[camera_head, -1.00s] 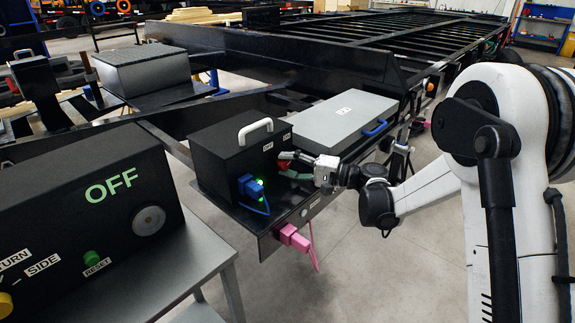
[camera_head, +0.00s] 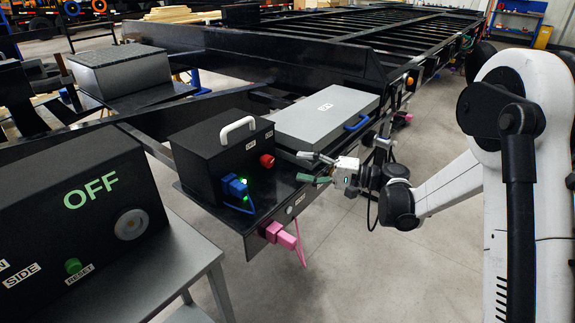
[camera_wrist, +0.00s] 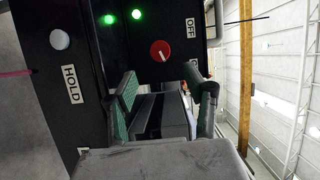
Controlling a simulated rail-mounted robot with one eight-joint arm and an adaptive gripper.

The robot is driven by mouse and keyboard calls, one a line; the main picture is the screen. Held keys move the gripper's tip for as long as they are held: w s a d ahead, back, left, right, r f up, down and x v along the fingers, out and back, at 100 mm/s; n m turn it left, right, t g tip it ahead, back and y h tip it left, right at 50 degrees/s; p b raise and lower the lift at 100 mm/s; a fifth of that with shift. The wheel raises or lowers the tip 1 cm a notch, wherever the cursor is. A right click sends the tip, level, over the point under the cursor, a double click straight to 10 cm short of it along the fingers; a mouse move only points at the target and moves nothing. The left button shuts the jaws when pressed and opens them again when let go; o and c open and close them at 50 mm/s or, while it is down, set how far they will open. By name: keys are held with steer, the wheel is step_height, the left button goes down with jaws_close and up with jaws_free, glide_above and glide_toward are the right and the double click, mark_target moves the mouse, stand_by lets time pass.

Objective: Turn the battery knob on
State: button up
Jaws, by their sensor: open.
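The black battery box (camera_head: 195,155) has a white carrying handle and a round red knob (camera_head: 267,160) on its front. The knob also shows in the wrist view (camera_wrist: 160,50), with a white pointer line and an OFF label beside it. My gripper (camera_head: 308,167) is open and empty, apart from the knob and to its right in the head view. In the wrist view its two green-padded fingers (camera_wrist: 165,88) spread below the knob in the picture. Two green lights glow near the knob there.
A blue plug (camera_head: 237,189) with a cable sits in the box front. Pink connectors (camera_head: 278,235) hang below. A grey case (camera_head: 325,115) with a blue handle lies beside the box. An OFF panel (camera_head: 85,215) stands at left. Clear floor lies in front.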

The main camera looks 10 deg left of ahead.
steer(key=shift+d, duration=1.1)
steer(key=s+d+r+t+h, duration=0.3)
steer(key=s+d+r+h, duration=0.4)
steer(key=s+d+h, duration=0.4)
steer(key=s+d+f+t+h, duration=0.25)
steer(key=s+d+h, duration=0.45)
steer(key=s+d, duration=1.2)
step_height(320, 180, up, 14)
steer(key=p, duration=1.4)
steer(key=shift+s+a+t, duration=0.25)
steer(key=shift+a+t, duration=0.1)
steer(key=shift+a, duration=0.1)
